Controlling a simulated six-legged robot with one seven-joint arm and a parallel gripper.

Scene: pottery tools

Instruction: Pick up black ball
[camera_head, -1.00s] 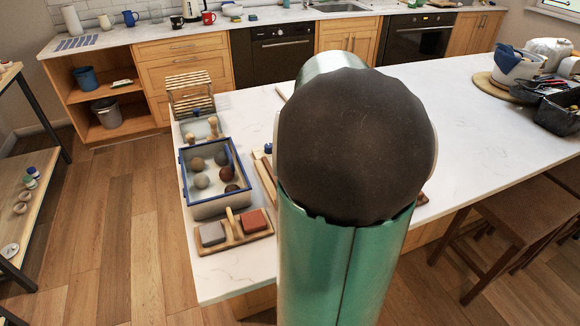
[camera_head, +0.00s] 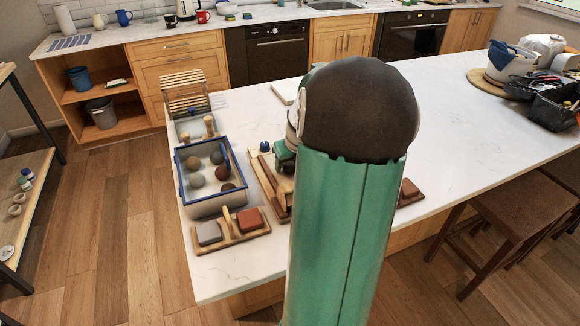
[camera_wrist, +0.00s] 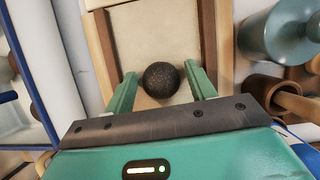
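The black ball (camera_wrist: 161,79) is dark and speckled. In the wrist view it rests on a cream board with a wooden frame (camera_wrist: 108,50), between the two green fingers of my gripper (camera_wrist: 160,71). The fingers stand apart, with a small gap visible on each side of the ball. How far the ball lies below the fingertips is hard to judge. In the head view, part of my gripper (camera_head: 284,157) shows beside my arm, over the wooden-framed board (camera_head: 266,181). I cannot make out the black ball there.
A blue-rimmed bin (camera_head: 208,204) with several balls stands left of the board. In front of it is a wooden holder with grey and red blocks (camera_head: 230,240). A wooden rack (camera_head: 186,92) stands behind. The counter (camera_head: 450,130) is mostly clear on the right.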

